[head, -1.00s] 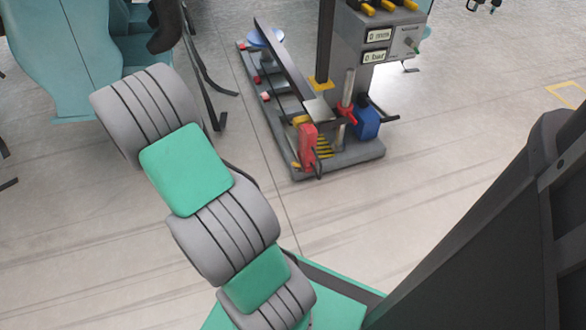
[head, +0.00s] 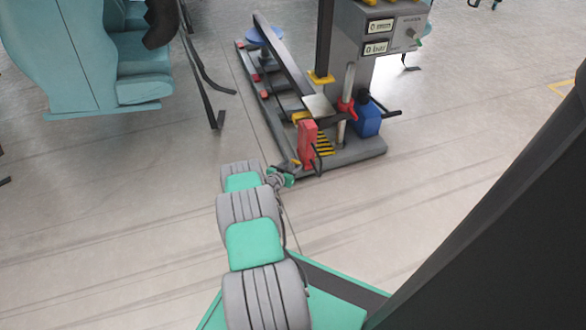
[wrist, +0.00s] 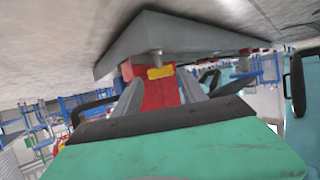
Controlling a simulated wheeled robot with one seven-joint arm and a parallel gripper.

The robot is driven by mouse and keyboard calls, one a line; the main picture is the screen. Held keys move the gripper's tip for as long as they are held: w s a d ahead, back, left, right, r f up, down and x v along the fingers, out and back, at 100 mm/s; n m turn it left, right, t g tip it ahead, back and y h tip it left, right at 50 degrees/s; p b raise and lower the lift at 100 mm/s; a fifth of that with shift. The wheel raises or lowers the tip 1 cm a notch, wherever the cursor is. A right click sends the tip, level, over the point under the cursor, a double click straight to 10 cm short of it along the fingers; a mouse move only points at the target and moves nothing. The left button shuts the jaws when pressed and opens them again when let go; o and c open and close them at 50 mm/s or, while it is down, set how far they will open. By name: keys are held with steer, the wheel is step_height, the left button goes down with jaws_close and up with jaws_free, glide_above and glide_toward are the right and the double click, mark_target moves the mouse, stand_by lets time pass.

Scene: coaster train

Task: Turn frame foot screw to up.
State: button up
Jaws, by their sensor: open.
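The test frame's dark grey base (head: 350,160) stands on the floor ahead. At its near corner is a red upright block (head: 308,142), with a small yellow part (head: 296,162) beside it. In the wrist view, the grey base (wrist: 190,38) spans the top, with a short pale stud (wrist: 155,58) at its edge and a yellow piece (wrist: 160,72) over a red part (wrist: 160,94). I cannot tell surely which is the foot screw. My gripper (head: 287,178) is low, just in front of that corner. Its grey fingers (wrist: 160,88) are open, with the red part visible between them; contact is unclear.
A grey control box (head: 385,35) with two displays and a blue container (head: 368,120) stand on the right of the frame. A teal seat (head: 90,60) with dark bars is at the left. The floor (head: 450,190) to the right is clear.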

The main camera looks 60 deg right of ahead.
steer(key=shift+x, duration=0.9)
steer(key=shift+c, duration=0.2)
jaws_close()
